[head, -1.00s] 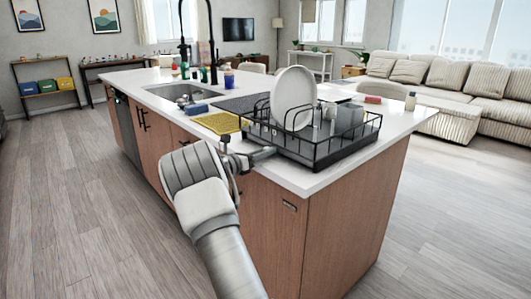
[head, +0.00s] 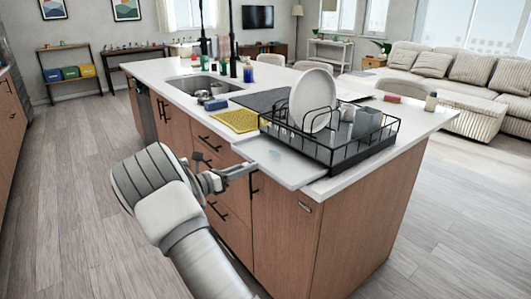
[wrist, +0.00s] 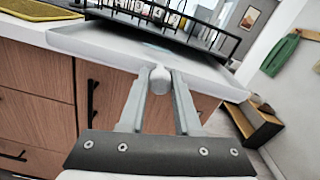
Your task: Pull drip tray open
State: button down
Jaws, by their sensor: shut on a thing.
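The drip tray (head: 292,172) is a flat pale slab that sticks out from under the black dish rack (head: 330,145), past the counter's front edge. In the wrist view the tray (wrist: 105,42) lies just beyond my fingers, with a small rounded white knob (wrist: 159,80) on its front. My gripper (head: 248,170) is at the tray's outer edge; in the wrist view its two fingers (wrist: 158,84) are shut on the knob from both sides. The part of the tray under the rack is hidden.
The rack holds a white plate (head: 311,101) and a grey cup (head: 367,122). A yellow mat (head: 237,121) and a sink (head: 200,85) are to the left. Below are wooden cabinet fronts (head: 280,240) with black handles. The floor (head: 75,190) to the left is clear.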

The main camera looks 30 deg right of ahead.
jog(key=a+p, duration=0.2)
jog(key=a, duration=0.6)
jog(key=shift+s+a, duration=0.25)
jog(key=shift+s, duration=0.05)
jog(key=c, duration=0.9)
grip_release()
jog(key=s+a+p, duration=0.1)
jog(key=a, duration=1.6)
jog(key=shift+s+a+p, duration=0.15)
jog(key=shift+s+p, duration=0.05)
jog(key=shift+p, duration=0.2)
